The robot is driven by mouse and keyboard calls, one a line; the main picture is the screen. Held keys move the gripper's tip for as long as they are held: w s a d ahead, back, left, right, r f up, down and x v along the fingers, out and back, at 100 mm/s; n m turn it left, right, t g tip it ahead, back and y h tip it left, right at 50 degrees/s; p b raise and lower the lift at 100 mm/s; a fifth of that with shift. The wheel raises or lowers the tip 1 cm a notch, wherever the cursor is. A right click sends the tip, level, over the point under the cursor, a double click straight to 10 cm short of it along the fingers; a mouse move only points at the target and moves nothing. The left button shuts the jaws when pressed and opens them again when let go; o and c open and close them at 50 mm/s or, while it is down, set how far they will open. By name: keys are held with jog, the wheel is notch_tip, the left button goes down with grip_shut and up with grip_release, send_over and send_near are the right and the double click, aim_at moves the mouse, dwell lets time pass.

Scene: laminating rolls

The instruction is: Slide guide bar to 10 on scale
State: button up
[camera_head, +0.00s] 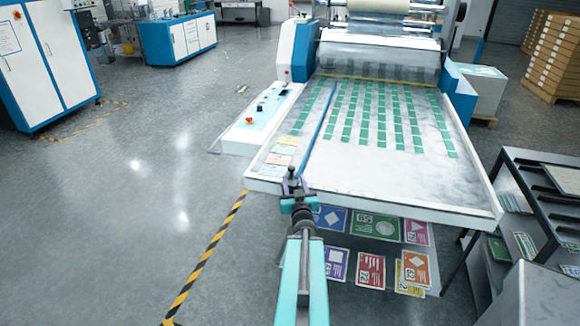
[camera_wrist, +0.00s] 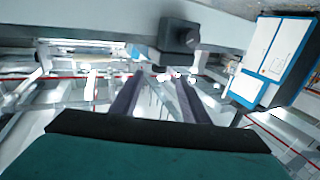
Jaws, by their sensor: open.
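The guide bar (camera_head: 318,128) is a thin blue bar lying lengthwise on the left part of the white feed table (camera_head: 400,195). Its near end is by the front left of the table. My gripper (camera_head: 291,183) is at that near end, over the front edge. In the wrist view, my gripper's two dark fingers (camera_wrist: 158,80) are apart with nothing visible between them.
Rows of green cards (camera_head: 382,115) lie on the table right of the bar, and pale notes (camera_head: 280,155) lie to its left. A control panel (camera_head: 263,115) is along the left side. A dark shelf cart (camera_head: 530,200) stands at the right.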

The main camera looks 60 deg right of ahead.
jog(key=shift+w+d+b, duration=0.45)
jog(key=shift+d+b, duration=0.1)
jog(key=shift+b, duration=1.3)
jog(key=shift+w+d+r, duration=0.1)
jog(key=shift+w+d, duration=0.1)
jog(key=shift+d, duration=0.05)
jog(key=shift+p+x, duration=1.35)
jog(key=shift+x, duration=3.8)
grip_shut()
